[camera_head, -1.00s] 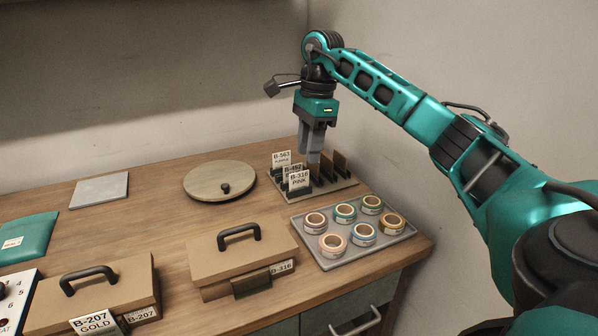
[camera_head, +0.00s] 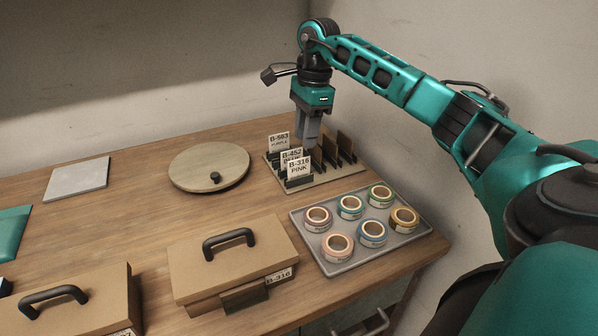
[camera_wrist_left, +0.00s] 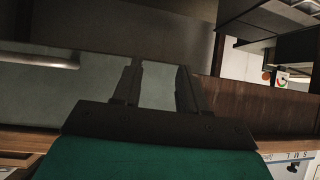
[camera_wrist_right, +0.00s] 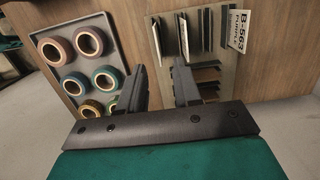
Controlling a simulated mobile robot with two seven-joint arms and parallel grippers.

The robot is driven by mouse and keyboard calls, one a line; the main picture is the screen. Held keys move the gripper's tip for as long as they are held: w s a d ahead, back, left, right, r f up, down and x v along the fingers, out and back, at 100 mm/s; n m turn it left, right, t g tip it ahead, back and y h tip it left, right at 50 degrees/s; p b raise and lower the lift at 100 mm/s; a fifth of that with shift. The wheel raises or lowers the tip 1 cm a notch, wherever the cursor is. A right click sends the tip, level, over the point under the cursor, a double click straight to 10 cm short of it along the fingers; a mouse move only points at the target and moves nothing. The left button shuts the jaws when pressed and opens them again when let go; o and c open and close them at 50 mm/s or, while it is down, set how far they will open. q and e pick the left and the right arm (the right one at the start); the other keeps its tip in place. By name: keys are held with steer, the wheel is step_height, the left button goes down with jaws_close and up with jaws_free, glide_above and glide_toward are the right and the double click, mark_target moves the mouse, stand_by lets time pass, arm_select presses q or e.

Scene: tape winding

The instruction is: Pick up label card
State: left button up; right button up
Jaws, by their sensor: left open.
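White label cards stand in slots of a card rack (camera_head: 322,181) at the back right: the B-563 PURPLE card (camera_head: 278,141), the partly covered B-452 card (camera_head: 291,155) and the B-316 PINK card (camera_head: 299,168). The B-563 card also shows in the right wrist view (camera_wrist_right: 239,30). My right gripper (camera_head: 308,146) points down over the rack, just behind the cards. Its fingers are apart with nothing visible between them in the right wrist view (camera_wrist_right: 160,78). My left gripper shows only in the left wrist view (camera_wrist_left: 158,75), open and empty, away from the rack.
A grey tray (camera_head: 335,266) with several tape rolls lies in front of the rack. A lidded box (camera_head: 200,264) labelled B-316 stands left of it, with another handled box (camera_head: 90,305) at front left. A round wooden disc (camera_head: 195,165) and grey plate (camera_head: 78,180) lie behind.

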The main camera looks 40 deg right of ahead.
mark_target(299, 160)
steer(key=f, duration=0.2)
steer(key=a+f, duration=0.1)
steer(key=f, duration=0.3)
steer(key=shift+w+a, duration=0.15)
steer(key=shift+a, duration=0.15)
steer(key=shift+f, duration=0.5)
steer(key=shift+c, duration=0.4)
jaws_close()
